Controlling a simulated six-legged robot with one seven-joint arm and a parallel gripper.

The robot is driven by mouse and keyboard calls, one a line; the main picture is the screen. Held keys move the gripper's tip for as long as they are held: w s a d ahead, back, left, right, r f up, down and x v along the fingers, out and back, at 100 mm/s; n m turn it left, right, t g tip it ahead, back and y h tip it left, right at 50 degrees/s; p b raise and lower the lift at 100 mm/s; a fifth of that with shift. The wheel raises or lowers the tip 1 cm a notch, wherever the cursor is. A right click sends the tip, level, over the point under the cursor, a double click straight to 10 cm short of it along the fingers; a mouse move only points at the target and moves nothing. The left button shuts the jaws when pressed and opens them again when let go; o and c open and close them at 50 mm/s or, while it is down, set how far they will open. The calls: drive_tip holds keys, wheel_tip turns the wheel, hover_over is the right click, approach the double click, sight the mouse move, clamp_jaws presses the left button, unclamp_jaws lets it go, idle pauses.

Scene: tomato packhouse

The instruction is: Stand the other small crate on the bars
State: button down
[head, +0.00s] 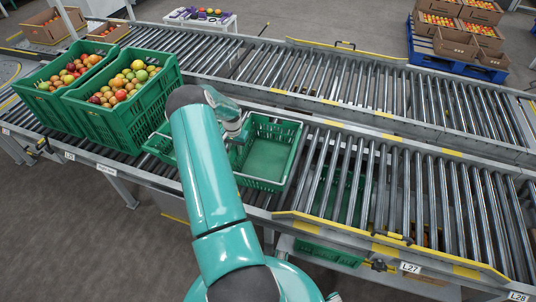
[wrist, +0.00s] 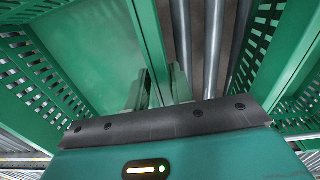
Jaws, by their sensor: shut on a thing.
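One small crate (head: 268,184) lies right of my arm, open side up, at the rollers. The other small crate (head: 157,146) is left of my arm, which hides much of it. My gripper (wrist: 155,92) is shut on the thin top wall of a small green crate (wrist: 148,40), whose smooth floor shows at left in the wrist view. In the head view my gripper (head: 240,138) is by the right crate's left rim. Its fingertips are hidden, and whether the crate touches the bars is unclear.
Two large green crates (head: 122,105) full of tomatoes stand on the near conveyor at left. Bare roller bars (head: 400,190) stretch to the right, edged by a yellow-marked rail (head: 385,245). A second roller line (head: 350,85) runs behind. Another green slatted wall (wrist: 268,45) is close at right in the wrist view.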

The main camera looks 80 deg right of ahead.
drive_tip(key=shift+r, duration=0.2)
drive_tip(key=shift+r, duration=2.35)
